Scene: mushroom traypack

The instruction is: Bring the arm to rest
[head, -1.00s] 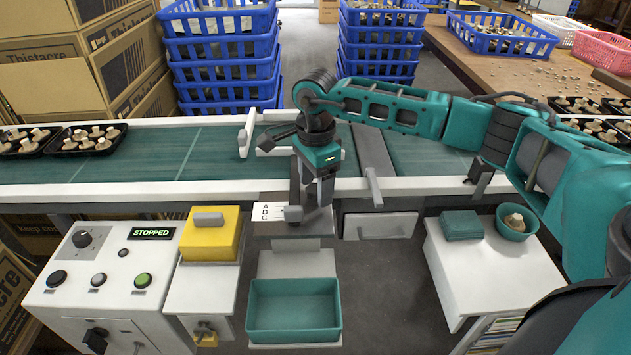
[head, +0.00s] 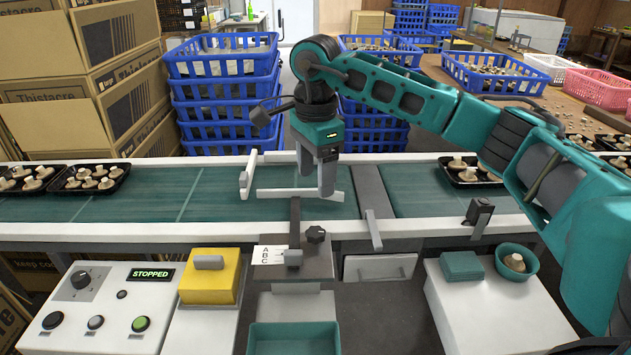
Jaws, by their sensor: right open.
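My right arm (head: 390,90) reaches in from the right over the conveyor. Its gripper (head: 317,190) points down, with its two grey fingers apart and nothing seen between them. A dark knob (head: 315,234) on the stand is clear of the fingers. My left gripper is not in view.
Black trays of mushrooms (head: 90,180) sit on the belt. White guide bars (head: 246,175) cross it near the gripper. Blue crates (head: 225,105) stand behind. In front are the control panel (head: 95,300) reading STOPPED, a yellow box (head: 210,278), and a teal bin (head: 293,338).

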